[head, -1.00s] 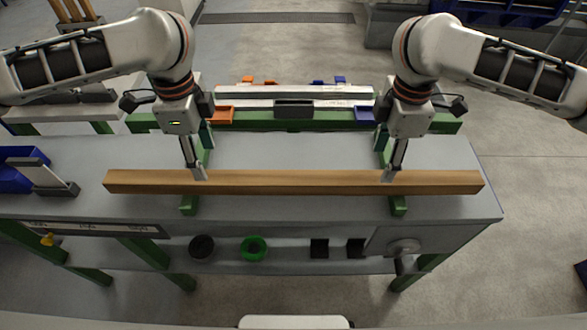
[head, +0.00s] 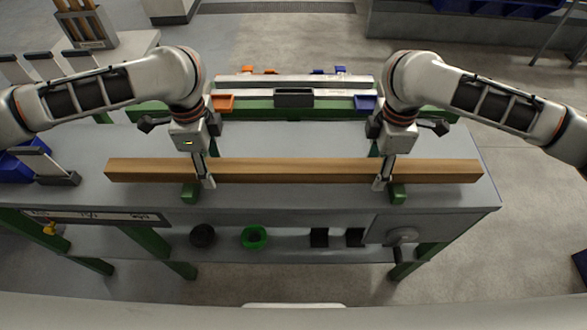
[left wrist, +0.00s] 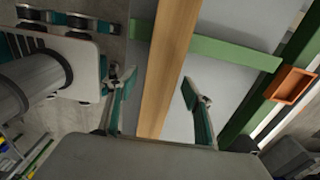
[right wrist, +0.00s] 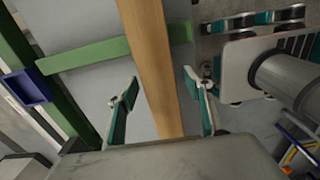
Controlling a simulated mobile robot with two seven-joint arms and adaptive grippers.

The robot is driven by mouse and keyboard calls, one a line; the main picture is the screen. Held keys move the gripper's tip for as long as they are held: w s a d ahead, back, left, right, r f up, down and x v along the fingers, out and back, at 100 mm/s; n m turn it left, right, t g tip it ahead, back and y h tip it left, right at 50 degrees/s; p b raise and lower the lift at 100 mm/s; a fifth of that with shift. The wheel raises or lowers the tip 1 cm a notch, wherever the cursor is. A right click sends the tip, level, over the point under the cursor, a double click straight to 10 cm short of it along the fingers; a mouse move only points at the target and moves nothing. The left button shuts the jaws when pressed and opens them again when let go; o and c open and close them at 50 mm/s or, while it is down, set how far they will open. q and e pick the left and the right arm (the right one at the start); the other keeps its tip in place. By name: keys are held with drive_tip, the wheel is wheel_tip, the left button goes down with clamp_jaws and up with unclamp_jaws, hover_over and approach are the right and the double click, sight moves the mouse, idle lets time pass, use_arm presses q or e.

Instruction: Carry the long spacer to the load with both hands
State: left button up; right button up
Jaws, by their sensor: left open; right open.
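The long wooden spacer (head: 290,171) lies across the green supports of the grey runout table, running left to right in the head view. My left gripper (head: 207,183) is open at the spacer's left part. In the left wrist view the spacer (left wrist: 170,60) passes between the spread fingers (left wrist: 158,105). My right gripper (head: 380,184) is open at the spacer's right part. In the right wrist view the spacer (right wrist: 148,60) also runs between the spread fingers (right wrist: 162,105), with gaps to both. The load is not clearly identifiable.
Behind the spacer are a green rail with a grey block (head: 293,98), an orange bin (head: 222,103) and a blue bin (head: 365,103). A green ring (head: 254,237) and dark items sit on the lower shelf. The grey tabletop (head: 290,140) behind the spacer is clear.

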use_arm(q)
drive_tip(key=shift+f, duration=0.1)
use_arm(e)
drive_tip(key=shift+f, duration=0.1)
use_arm(q)
clamp_jaws()
use_arm(e)
clamp_jaws()
use_arm(q)
drive_tip(key=shift+w, duration=0.1)
use_arm(e)
drive_tip(key=shift+w, duration=0.1)
